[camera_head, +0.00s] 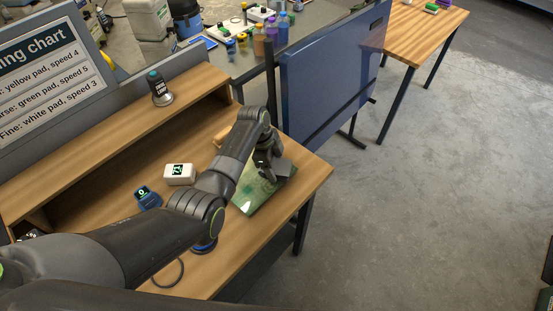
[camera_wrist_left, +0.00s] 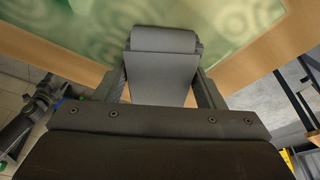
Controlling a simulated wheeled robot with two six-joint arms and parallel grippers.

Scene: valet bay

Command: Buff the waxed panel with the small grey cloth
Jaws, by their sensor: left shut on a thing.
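The waxed panel (camera_head: 249,197) is a glossy green sheet lying on the wooden bench near its right front corner. Pale swirl marks show on it in the left wrist view (camera_wrist_left: 75,22). My left gripper (camera_head: 266,168) is over the panel's upper right part. It is shut on the small grey cloth (camera_head: 284,170), which shows between the fingers in the left wrist view (camera_wrist_left: 160,72) as a grey folded piece with a rounded far end. The cloth overlaps the panel in view; whether it touches I cannot tell. My right gripper is not in view.
On the wooden bench (camera_head: 110,222) stand a white box with a display (camera_head: 180,174) and a blue device (camera_head: 148,198). A large blue panel (camera_head: 335,75) rises behind the bench's right end. The floor at right is clear.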

